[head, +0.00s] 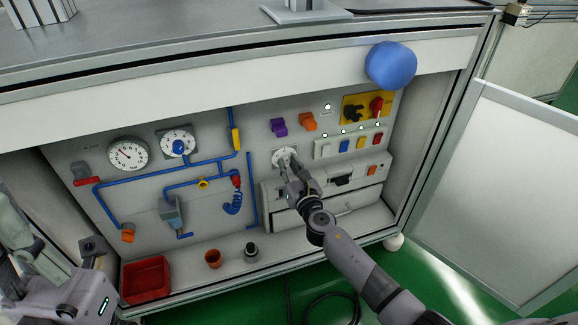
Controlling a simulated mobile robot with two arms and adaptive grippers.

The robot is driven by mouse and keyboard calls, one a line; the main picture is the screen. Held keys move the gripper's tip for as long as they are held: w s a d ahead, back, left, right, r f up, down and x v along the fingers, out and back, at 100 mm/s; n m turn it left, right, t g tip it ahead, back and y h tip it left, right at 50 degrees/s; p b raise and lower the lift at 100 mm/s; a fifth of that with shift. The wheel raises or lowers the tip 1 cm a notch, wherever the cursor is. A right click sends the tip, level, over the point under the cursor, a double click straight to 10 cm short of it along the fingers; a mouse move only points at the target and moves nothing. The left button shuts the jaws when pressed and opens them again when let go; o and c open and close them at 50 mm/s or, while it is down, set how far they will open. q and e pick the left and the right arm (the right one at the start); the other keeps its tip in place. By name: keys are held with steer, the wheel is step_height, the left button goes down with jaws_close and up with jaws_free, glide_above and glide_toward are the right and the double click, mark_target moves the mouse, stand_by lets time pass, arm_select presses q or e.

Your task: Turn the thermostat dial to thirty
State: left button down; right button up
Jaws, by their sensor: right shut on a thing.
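Left are a round gauge (128,154) and a blue-knobbed dial (178,143) among blue pipes. Coloured switches (360,143) and a drawer (350,199) are right of the gripper. A blue ball-like object (391,65) sits above.

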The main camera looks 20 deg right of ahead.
jaws_close()
steer(key=shift+m, duration=0.3)
